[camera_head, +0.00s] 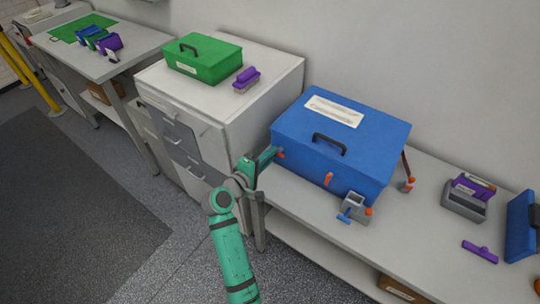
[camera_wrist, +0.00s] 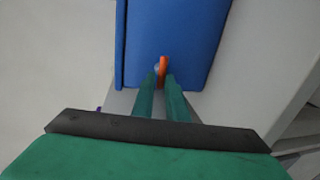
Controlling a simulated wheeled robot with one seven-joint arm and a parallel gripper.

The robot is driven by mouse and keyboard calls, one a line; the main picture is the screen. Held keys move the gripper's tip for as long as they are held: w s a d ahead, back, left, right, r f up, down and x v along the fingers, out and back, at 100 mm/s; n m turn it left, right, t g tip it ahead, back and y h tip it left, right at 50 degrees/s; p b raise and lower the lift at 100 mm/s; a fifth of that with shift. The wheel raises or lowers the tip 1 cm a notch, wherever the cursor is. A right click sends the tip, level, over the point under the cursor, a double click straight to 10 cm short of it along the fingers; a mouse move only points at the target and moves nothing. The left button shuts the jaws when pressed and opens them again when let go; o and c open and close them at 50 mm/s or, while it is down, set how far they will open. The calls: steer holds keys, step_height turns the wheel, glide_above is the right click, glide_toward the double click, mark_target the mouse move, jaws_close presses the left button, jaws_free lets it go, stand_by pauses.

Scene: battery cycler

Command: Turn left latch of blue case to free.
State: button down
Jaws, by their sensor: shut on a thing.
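The blue case (camera_head: 345,140) with a black handle and a white label stands on the grey bench, and its blue wall (camera_wrist: 180,35) fills the top of the wrist view. My gripper (camera_head: 277,153) is at the case's left side. In the wrist view my gripper's green fingertips (camera_wrist: 161,77) are closed around an orange latch (camera_wrist: 164,62) on the case wall. Only a bit of this left latch (camera_head: 281,155) shows in the head view. Another orange latch (camera_head: 329,179) sits on the case's front face.
A grey clamp (camera_head: 354,208) with orange and blue parts stands in front of the case on the bench (camera_head: 290,192). A second orange-tipped fitting (camera_head: 407,185) is at its right. A white cabinet (camera_head: 240,115) with a green case (camera_head: 203,58) stands close on the left.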

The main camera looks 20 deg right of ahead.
steer(key=c, duration=1.9)
jaws_free()
steer(key=shift+a+f, duration=0.2)
steer(key=shift+f, duration=0.25)
steer(key=shift+o, duration=0.4)
steer(key=shift+r, duration=0.15)
steer(key=shift+r, duration=0.1)
steer(key=v, duration=1)
steer(key=shift+s+a, duration=0.2)
steer(key=shift+a, duration=0.05)
steer(key=shift+s, duration=0.1)
